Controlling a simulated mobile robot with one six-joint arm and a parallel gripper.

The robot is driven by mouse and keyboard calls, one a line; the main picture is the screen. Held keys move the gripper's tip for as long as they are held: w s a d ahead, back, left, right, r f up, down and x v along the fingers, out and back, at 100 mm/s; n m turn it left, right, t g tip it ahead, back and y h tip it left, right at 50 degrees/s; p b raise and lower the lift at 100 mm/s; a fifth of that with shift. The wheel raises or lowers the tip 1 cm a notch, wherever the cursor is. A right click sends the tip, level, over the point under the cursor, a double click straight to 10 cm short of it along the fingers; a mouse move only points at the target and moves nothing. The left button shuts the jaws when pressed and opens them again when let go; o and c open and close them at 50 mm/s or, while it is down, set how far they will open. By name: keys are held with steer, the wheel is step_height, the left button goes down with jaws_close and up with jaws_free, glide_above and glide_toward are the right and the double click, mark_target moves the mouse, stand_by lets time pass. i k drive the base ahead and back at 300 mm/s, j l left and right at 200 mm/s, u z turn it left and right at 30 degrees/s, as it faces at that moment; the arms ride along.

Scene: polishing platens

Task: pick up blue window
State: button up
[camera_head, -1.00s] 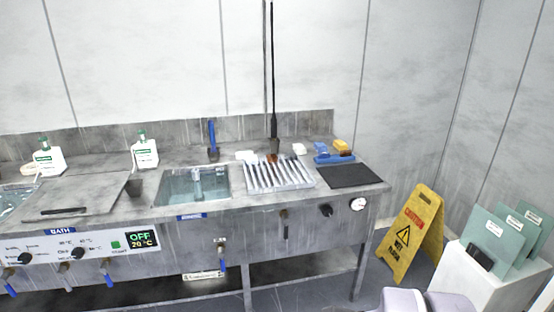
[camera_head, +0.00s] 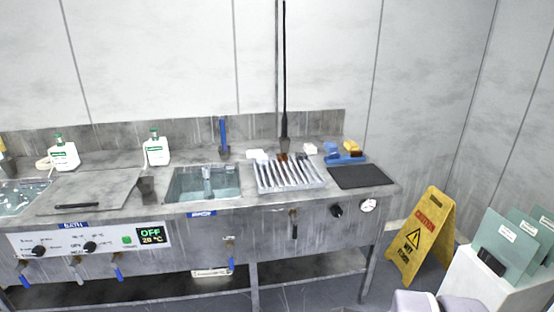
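No thing that I can surely name a blue window is in view. Several flat teal panels with white labels lean at the right edge, a front one (camera_head: 507,247) among them; whether one of these is meant I cannot tell. A small dark block (camera_head: 491,262) rests against the front panel. A blue holder (camera_head: 345,158) lies at the back right of the steel bench, with a yellow piece (camera_head: 352,146) by it. My gripper is not in view; only pale rounded parts, likely my arm, show at the bottom edge.
The steel bench (camera_head: 310,213) runs along the wall, with a water sink (camera_head: 192,187), a ribbed tray (camera_head: 318,181) and a black mat (camera_head: 360,177). A yellow caution sign (camera_head: 424,238) stands on the floor between the bench and the white stand (camera_head: 466,284) that bears the panels.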

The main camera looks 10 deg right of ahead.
mark_target(261, 158)
steer(key=i+l+u, duration=0.2)
steer(key=i, duration=0.4)
steer(key=i+u, duration=0.25)
steer(key=i, duration=0.3)
steer(key=i+l+u, duration=0.2)
steer(key=i+l, duration=0.15)
steer(key=i, duration=0.2)
steer(key=i+l+u, duration=0.2)
steer(key=i+l, duration=0.2)
steer(key=i, duration=0.15)
